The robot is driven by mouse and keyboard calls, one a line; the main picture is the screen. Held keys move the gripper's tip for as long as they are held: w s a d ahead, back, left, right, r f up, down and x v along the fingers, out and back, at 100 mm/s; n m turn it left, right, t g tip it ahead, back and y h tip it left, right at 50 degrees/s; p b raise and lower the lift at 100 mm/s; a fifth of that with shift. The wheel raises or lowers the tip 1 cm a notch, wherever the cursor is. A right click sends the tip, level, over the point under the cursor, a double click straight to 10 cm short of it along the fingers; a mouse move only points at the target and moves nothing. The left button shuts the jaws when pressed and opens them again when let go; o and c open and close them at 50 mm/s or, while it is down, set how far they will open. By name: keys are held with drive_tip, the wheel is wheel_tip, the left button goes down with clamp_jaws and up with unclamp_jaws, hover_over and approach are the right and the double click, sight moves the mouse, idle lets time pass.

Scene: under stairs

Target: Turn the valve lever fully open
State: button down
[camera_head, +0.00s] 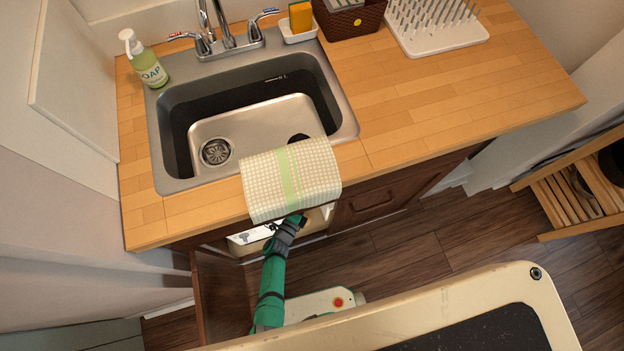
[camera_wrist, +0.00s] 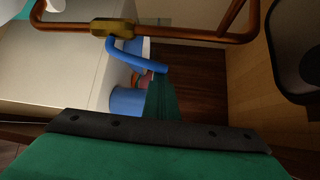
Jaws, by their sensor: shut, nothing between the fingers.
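A copper pipe (camera_wrist: 190,34) crosses the top of the wrist view, with a brass valve body (camera_wrist: 113,27) on it. A blue lever (camera_wrist: 140,58) hangs from the valve, bends, and slants down to the right, at an angle to the pipe. My gripper (camera_wrist: 160,130) shows as a dark bar across the bottom of the wrist view. It is shut and empty; its fingertips are not clearly seen. It appears apart from the lever. In the head view my green arm (camera_head: 272,285) reaches into the open cabinet under the sink. The valve is hidden there.
A checked towel (camera_head: 265,185) hangs over the counter edge above my arm. An open cabinet door (camera_head: 222,295) stands left of it. In the wrist view, a blue container (camera_wrist: 128,100) lies below the lever, a pale box-like surface (camera_wrist: 70,75) left, and a wooden panel (camera_wrist: 255,85) right.

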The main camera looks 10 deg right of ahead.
drive_tip(key=shift+s+a+r, duration=0.1)
drive_tip(key=shift+a+r, duration=0.1)
drive_tip(key=shift+a, duration=0.65)
drive_tip(key=shift+a+r, duration=0.15)
drive_tip(key=shift+a, duration=0.85)
drive_tip(key=shift+s+a, duration=0.1)
drive_tip(key=shift+s, duration=0.05)
